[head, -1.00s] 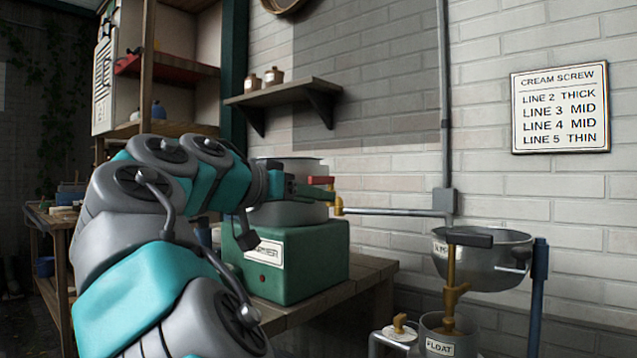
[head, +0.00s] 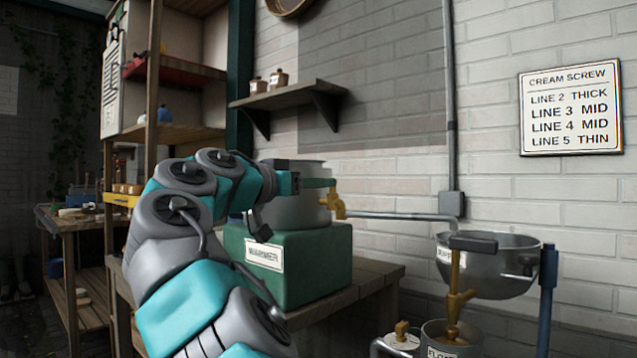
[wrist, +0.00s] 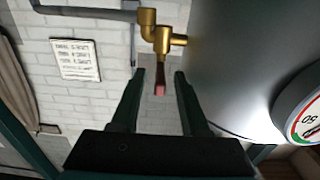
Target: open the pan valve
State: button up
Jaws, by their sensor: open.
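A brass valve (head: 335,203) sits at the right side of a steel pan (head: 285,212) on a green base. A grey pipe runs right from it. In the wrist view the brass valve (wrist: 155,35) is at top centre, with its red lever (wrist: 160,82) pointing down the picture. My gripper (wrist: 160,76) is open, and the lever's end shows between its two dark fingers, with gaps on both sides. I cannot tell whether the fingers are deep enough to surround it. In the head view my gripper (head: 322,183) is beside the pan, hiding the lever.
A steel bowl (head: 490,262) with a brass stem and dark handle stands at the right, above a can (head: 450,338) labelled FLOAT. A blue post (head: 548,300) stands beside it. A round gauge (wrist: 302,108) is right of my fingers. A wall sign (head: 570,108) hangs right.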

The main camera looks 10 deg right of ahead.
jog(key=shift+w+d, duration=0.3)
jog(key=shift+d, duration=0.05)
grip_shut()
dwell(0.4)
